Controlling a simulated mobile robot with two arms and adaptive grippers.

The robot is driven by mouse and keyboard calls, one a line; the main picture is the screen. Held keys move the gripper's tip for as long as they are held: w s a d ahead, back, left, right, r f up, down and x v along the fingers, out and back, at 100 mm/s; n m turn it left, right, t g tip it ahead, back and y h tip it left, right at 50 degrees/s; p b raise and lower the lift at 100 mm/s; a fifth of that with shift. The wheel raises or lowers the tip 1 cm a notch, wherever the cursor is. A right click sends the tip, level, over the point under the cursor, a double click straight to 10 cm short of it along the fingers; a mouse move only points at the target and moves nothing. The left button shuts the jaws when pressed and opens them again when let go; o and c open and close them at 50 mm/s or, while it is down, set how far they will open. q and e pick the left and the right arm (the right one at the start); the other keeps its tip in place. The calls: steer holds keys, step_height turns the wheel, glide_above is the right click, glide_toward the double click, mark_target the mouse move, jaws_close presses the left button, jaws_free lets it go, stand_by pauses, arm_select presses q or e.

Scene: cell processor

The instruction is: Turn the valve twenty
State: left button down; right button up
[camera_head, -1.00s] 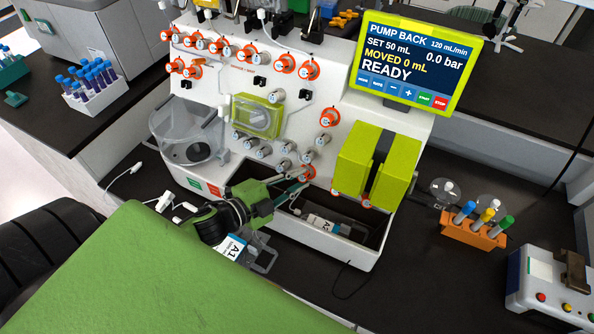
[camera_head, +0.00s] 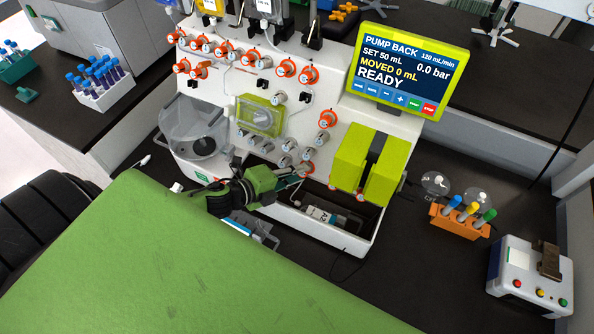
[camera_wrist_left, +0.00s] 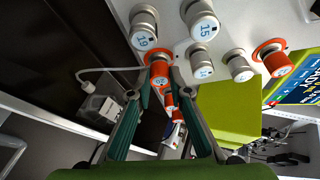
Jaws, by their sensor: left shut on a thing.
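Valve twenty is an orange-collared knob with a light cap low on the white panel, at the gripper's fingertips in the head view (camera_head: 308,168). The left wrist view shows its cap, numbered 20 (camera_wrist_left: 159,81), between the two fingers. My left gripper (camera_head: 299,173) reaches in from the left and is shut on this knob, one finger on each side, as the left wrist view also shows (camera_wrist_left: 160,87). The fingers partly hide the knob in the head view. My right gripper is not in view.
Grey knobs 19 (camera_wrist_left: 144,38) and 15 (camera_wrist_left: 203,28) sit close beside the held valve. Lime-green blocks (camera_head: 366,165) stand to its right. An open bay (camera_head: 345,212) lies below. The screen (camera_head: 404,72) reads READY. An orange tube rack (camera_head: 459,220) stands on the bench at right.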

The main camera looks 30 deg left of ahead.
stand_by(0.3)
arm_select(q)
steer(key=c, duration=1.9)
jaws_free()
steer(key=v, duration=1.2)
steer(key=shift+f, duration=0.1)
